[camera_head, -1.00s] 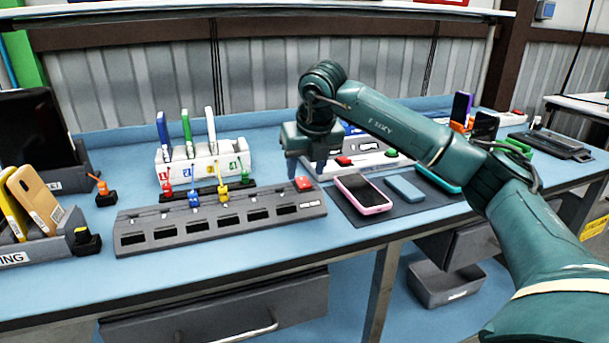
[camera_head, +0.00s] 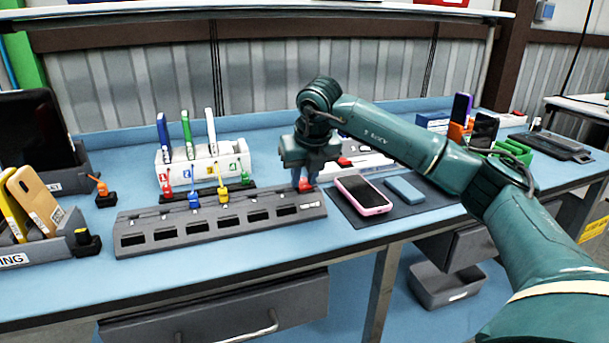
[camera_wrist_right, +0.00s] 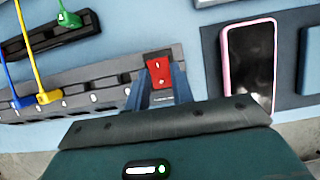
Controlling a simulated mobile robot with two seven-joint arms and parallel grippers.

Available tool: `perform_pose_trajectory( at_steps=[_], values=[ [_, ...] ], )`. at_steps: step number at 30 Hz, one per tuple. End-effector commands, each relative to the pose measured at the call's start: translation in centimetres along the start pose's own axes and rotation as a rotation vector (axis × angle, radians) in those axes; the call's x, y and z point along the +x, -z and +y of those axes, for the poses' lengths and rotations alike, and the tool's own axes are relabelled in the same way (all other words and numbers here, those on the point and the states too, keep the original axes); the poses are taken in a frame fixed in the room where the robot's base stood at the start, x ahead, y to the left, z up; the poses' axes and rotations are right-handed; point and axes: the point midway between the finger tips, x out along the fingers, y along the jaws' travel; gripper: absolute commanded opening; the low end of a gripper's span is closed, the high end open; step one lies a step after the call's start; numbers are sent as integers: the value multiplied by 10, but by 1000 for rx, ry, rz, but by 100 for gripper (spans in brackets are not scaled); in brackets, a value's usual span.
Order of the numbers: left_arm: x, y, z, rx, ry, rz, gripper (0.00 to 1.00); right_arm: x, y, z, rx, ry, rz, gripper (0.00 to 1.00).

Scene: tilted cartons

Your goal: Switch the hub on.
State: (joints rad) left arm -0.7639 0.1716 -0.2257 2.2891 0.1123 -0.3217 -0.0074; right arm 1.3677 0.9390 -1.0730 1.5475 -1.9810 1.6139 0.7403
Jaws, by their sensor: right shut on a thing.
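The hub (camera_head: 213,231) is a long dark grey strip with a row of slots, lying near the table's front edge. Its red rocker switch sits at the right end; in the wrist view the switch (camera_wrist_right: 159,71) shows between my right fingertips, and in the head view the gripper partly covers it. My right gripper (camera_head: 306,180) points down over that end with its fingers at both sides of the switch, shut on it. Blue (camera_head: 194,199) and yellow (camera_head: 223,189) plugs stand at the hub's rear edge. My left gripper is not in view.
A white rack (camera_head: 203,165) with upright devices stands behind the hub. A pink-framed phone (camera_head: 362,194) and a blue-grey phone (camera_head: 404,189) lie on a dark mat at right. Bins with devices stand at left. An orange plug (camera_head: 98,184) is near them.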

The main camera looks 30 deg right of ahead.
Motion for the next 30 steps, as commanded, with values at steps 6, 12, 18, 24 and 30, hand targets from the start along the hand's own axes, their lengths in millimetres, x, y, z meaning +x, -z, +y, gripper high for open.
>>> perform_pose_trajectory(
  at_steps=[6,12,18,24,30],
  values=[
    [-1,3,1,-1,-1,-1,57,-2,-1,0,0,0,7,1],
    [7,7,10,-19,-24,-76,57,-8,-8,1,2,0,100,1],
    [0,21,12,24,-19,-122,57,-7,-12,1,2,1,233,1],
    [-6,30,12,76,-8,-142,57,-2,-14,0,2,0,334,1],
    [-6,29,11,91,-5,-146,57,2,-12,0,1,0,363,1]
  ],
)
